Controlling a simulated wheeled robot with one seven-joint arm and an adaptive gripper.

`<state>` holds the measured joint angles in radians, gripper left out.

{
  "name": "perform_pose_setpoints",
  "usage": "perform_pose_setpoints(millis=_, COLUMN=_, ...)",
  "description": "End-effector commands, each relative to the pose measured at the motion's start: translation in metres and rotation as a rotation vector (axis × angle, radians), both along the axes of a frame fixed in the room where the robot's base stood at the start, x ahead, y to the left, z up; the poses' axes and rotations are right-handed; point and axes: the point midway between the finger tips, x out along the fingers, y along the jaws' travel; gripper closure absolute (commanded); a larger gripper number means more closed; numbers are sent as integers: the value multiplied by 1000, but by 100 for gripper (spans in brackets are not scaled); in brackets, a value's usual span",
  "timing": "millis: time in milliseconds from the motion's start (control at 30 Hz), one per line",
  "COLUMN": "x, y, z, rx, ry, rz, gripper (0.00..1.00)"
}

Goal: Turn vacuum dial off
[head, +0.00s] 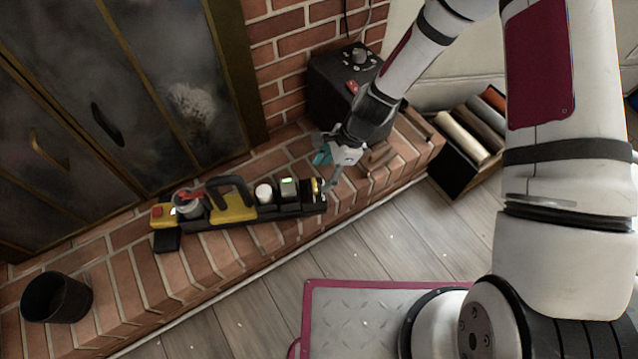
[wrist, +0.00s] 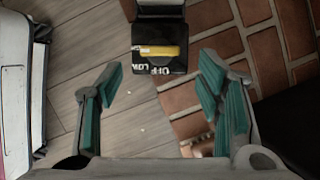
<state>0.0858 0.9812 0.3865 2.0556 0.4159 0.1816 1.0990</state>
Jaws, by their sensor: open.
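The vacuum (head: 233,204) is a long black and yellow unit with a handle, lying on the brick hearth. In the head view the dial end (head: 316,186) is at the vacuum's right end. My gripper (head: 328,173) is open at that end; in the wrist view its teal-padded fingers (wrist: 162,70) stand wide on either side, apart from the dial. Nothing is between the fingers.
A black box (head: 325,90) with a knob and red switch stands against the brick wall behind my gripper. A black cup (head: 56,297) is at far left. A log crate (head: 455,165) stands right.

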Motion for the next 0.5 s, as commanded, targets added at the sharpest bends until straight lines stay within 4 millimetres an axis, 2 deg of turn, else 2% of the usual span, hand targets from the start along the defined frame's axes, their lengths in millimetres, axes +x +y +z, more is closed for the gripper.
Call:
perform_pose_setpoints(millis=33, x=-1, y=4, z=-12, rx=1, ry=1, rz=1, gripper=40)
perform_pose_setpoints(millis=200, x=-3, y=13, z=-32, rx=0, ry=-1, rz=2, gripper=40)
perform_pose_setpoints(millis=500, x=-3, y=18, z=-43, rx=0, ry=-1, rz=1, gripper=40)
